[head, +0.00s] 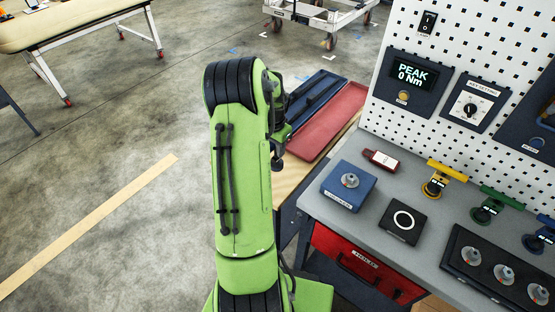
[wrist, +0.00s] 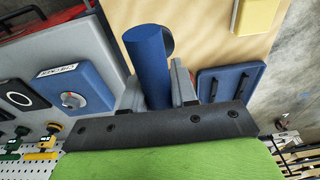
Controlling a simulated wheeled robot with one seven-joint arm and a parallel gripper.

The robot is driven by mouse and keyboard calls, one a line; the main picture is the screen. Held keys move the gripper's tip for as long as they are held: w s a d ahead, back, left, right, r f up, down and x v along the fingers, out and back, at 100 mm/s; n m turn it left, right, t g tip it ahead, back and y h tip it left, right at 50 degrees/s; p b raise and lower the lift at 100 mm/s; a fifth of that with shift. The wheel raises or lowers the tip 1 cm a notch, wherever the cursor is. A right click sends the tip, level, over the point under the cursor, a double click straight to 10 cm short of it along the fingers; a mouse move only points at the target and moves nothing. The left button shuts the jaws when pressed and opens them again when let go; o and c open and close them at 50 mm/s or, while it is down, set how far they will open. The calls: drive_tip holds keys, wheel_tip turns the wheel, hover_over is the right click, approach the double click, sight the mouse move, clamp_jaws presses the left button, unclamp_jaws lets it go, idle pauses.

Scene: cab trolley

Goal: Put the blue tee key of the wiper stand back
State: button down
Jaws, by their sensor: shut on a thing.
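My gripper (wrist: 158,95) is shut on a thick blue round bar (wrist: 147,52), seen close up in the wrist view between the grey fingers. It looks like the blue tee key's handle; a dark round part shows behind it, and its lower part is hidden. In the head view my green arm hides the gripper and what it holds. Another blue tee-shaped key (head: 541,236) stands at the right edge of the bench, in a row with a green key (head: 490,208) and a yellow key (head: 437,184). I cannot make out a label for the wiper stand.
A blue box with a knob (head: 348,188), a black pad with a white ring (head: 403,222) and a red tag (head: 381,159) lie on the grey bench. A black rack with several knobs (head: 470,285) is nearer. A pegboard (head: 480,40) rises behind; a blue tray (head: 308,100) and red tray (head: 330,120) lie beyond.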

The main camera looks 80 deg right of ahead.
sight(276, 157)
drive_tip(key=shift+w+d+f, duration=0.1)
drive_tip(key=shift+f, duration=1.2)
drive_tip(key=shift+d+f, duration=0.1)
drive_tip(key=shift+f, duration=1.15)
drive_tip(key=c, duration=0.9)
unclamp_jaws()
